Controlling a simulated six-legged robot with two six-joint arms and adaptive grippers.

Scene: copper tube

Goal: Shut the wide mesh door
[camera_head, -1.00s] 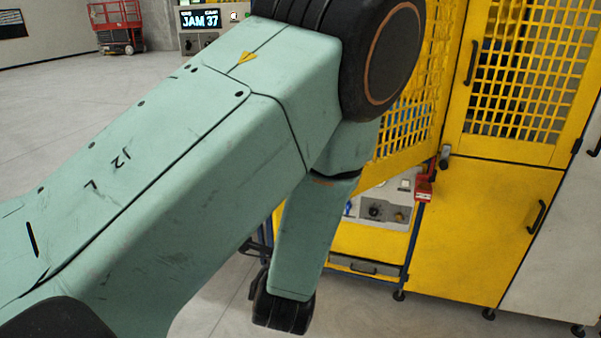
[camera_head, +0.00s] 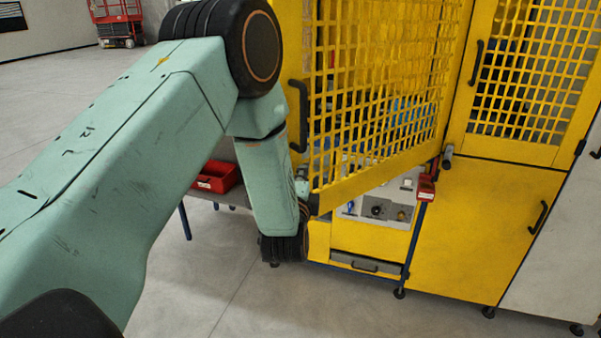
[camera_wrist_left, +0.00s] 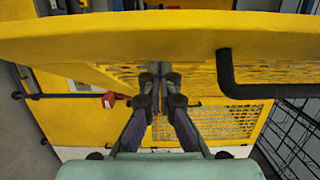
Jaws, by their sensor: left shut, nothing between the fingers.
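The wide mesh door (camera_head: 375,172) is yellow and stands open, swung out from the yellow cabinet on its right-hand side in the head view. Its black handle (camera_head: 298,115) is near its free left edge. In the left wrist view the door's edge (camera_wrist_left: 110,35) crosses the top, with the handle (camera_wrist_left: 228,75) hanging to the right of the fingers. My left gripper (camera_wrist_left: 160,85) is shut and empty, close to the door; I cannot tell whether it touches. In the head view my left wrist is low beside the door's free lower corner, and the fingers are hard to make out. My right gripper is not in view.
A narrower mesh door (camera_head: 535,70) sits flush in the cabinet at right. A red box (camera_head: 427,188) sticks out at the opening's right side. A red bin (camera_head: 216,176) rests on a table behind my arm. Grey floor (camera_head: 210,290) is open in front.

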